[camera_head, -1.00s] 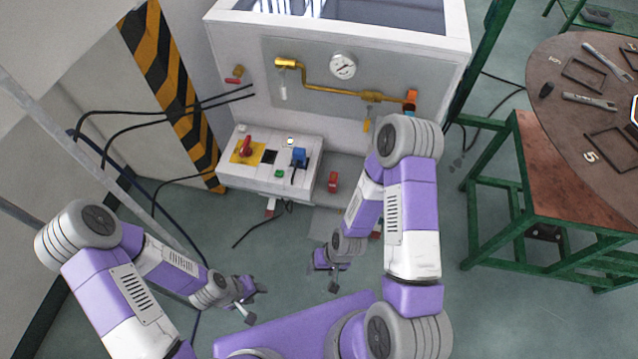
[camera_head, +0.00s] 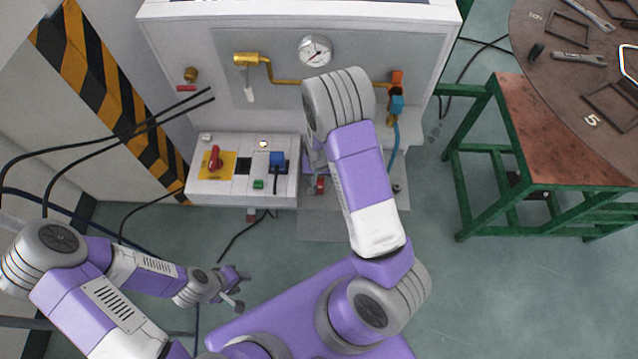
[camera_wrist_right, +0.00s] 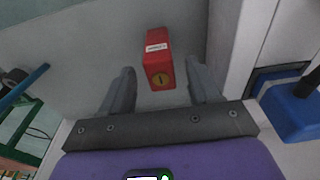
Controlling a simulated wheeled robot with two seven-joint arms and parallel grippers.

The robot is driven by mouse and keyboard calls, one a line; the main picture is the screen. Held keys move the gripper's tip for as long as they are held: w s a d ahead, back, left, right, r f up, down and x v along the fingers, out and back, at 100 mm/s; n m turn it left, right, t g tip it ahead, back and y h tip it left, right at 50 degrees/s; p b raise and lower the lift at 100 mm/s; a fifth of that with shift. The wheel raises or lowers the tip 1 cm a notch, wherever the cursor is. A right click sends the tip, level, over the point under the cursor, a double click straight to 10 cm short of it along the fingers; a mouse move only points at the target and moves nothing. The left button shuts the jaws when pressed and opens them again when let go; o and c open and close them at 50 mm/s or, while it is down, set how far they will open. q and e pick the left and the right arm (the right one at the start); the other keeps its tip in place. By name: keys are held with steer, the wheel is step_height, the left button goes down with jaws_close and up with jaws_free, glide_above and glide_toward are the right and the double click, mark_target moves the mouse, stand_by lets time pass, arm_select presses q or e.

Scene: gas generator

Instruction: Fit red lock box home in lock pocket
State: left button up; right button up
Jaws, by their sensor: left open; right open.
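The red lock box (camera_wrist_right: 158,60) has a white label and a round brass keyhole face. In the right wrist view it lies ahead of my right gripper (camera_wrist_right: 160,72), between its two spread fingers with gaps on both sides. The gripper is open and holds nothing. In the head view a small part of the red lock box (camera_head: 320,184) shows beside the control box, and my right arm mostly hides the right gripper. My left gripper (camera_head: 240,291) is open and empty, low over the floor at left. I cannot make out the lock pocket.
The control box (camera_head: 228,188) carries a red rotary handle (camera_head: 214,158) and a blue part (camera_head: 277,161); that blue part (camera_wrist_right: 293,108) is close at right in the wrist view. The white cabinet (camera_head: 180,35) stands behind. A green-framed table (camera_head: 550,120) is at right.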

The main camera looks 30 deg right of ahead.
step_height(320, 180, down, 3)
steer(key=shift+w+f+b, duration=0.1)
steer(key=shift+w+b, duration=0.05)
steer(key=shift+b, duration=0.15)
steer(key=shift+c, duration=0.2)
jaws_close()
